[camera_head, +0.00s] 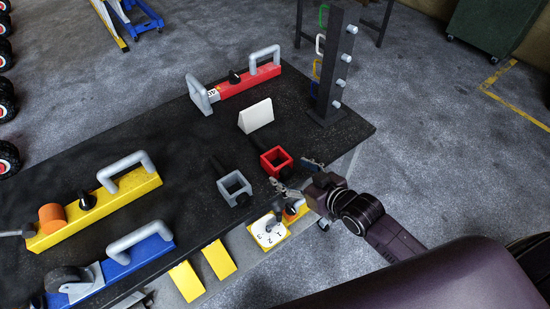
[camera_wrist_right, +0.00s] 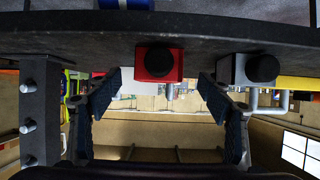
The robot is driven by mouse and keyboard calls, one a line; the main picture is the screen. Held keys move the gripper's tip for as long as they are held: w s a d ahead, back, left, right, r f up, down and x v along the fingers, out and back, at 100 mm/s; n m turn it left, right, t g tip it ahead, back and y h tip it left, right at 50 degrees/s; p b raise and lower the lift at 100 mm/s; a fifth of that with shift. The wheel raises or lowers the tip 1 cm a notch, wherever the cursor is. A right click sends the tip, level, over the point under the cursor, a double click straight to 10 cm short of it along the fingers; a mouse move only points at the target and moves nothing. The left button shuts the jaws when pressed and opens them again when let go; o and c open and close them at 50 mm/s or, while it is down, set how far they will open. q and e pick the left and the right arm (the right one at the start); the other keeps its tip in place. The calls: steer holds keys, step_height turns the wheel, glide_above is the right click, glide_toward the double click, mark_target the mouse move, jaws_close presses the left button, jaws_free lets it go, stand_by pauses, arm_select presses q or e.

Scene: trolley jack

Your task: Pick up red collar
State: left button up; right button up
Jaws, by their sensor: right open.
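The red collar (camera_head: 276,162), a small square frame with a black stub behind it, lies on the dark table near its right front edge. My right gripper (camera_head: 295,176) is open and empty at the table edge, just in front of the collar, with its fingers spread. In the right wrist view the red collar (camera_wrist_right: 159,62) appears between the two open fingers (camera_wrist_right: 160,97), its black round end visible. I cannot tell whether the fingers touch it. A similar grey collar (camera_head: 234,187) lies to its left. My left gripper is not in view.
A dark post (camera_head: 329,75) with grey pegs stands at the table's right corner. A white wedge (camera_head: 256,116) stands behind the red collar. A red bar (camera_head: 240,84) lies further back; yellow (camera_head: 105,208) and blue (camera_head: 140,256) bars lie left. A numbered yellow-edged plate (camera_head: 268,232) is at the front.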

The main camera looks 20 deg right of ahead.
mark_target(271, 154)
steer(key=shift+w+r+t, duration=0.3)
steer(key=shift+w+r, duration=0.5)
steer(key=shift+w, duration=0.35)
steer(key=shift+p+x, duration=0.3)
steer(key=shift+x, duration=0.5)
steer(key=x, duration=0.2)
steer(key=p+x, duration=0.1)
steer(key=x, duration=0.1)
steer(key=shift+s+a+r, duration=0.1)
steer(key=shift+a+r, duration=0.05)
steer(key=shift+a, duration=0.15)
steer(key=shift+w+a+f, duration=0.25)
steer(key=shift+w+f, duration=0.1)
steer(key=shift+w, duration=0.25)
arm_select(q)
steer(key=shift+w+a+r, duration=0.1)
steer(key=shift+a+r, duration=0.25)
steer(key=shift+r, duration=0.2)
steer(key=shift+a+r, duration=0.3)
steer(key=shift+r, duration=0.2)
